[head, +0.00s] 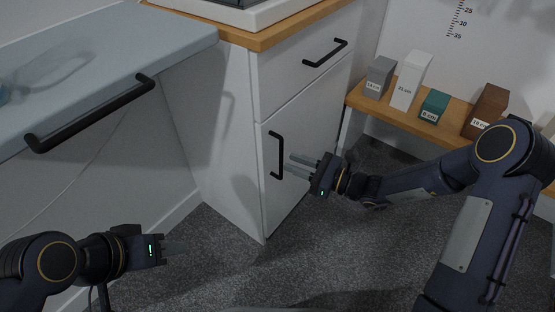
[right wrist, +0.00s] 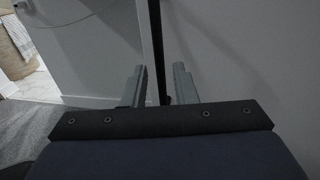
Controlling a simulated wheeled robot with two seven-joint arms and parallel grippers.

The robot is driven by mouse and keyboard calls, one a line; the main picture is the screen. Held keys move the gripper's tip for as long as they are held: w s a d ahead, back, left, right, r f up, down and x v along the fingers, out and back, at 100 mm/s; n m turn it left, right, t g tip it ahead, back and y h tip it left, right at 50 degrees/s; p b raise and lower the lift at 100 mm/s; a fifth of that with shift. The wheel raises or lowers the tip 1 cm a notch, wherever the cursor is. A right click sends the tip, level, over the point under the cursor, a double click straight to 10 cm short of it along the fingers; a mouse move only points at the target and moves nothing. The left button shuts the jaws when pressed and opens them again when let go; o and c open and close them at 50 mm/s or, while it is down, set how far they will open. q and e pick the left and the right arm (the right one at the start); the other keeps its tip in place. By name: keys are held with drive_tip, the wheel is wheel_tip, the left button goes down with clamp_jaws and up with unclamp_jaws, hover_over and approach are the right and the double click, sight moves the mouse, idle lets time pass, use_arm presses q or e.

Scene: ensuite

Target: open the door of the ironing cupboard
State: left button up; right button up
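The white cupboard door (head: 290,165) is shut, below a drawer, in the head view. Its black vertical bar handle (head: 275,155) is near the door's left edge. My right gripper (head: 297,166) is open just right of the handle, fingers pointing at it. In the right wrist view, a dark upright bar (right wrist: 156,50), which looks like the handle, shows between the spread fingers (right wrist: 158,85). I cannot tell whether the fingers reach around it. My left gripper (head: 176,248) is low at the left, empty and away from the door; its finger gap is unclear.
A black-handled drawer (head: 305,60) sits above the door under a wooden top (head: 270,33). A pale blue board (head: 110,55) with a black bar handle (head: 90,115) juts in at left. A low wooden shelf (head: 400,113) with several labelled blocks stands right. Grey carpet (head: 250,270) lies clear in front.

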sight(281, 178)
drive_tip(key=shift+b+x, duration=0.5)
drive_tip(key=shift+x, duration=1.8)
drive_tip(key=shift+c, duration=0.4)
clamp_jaws()
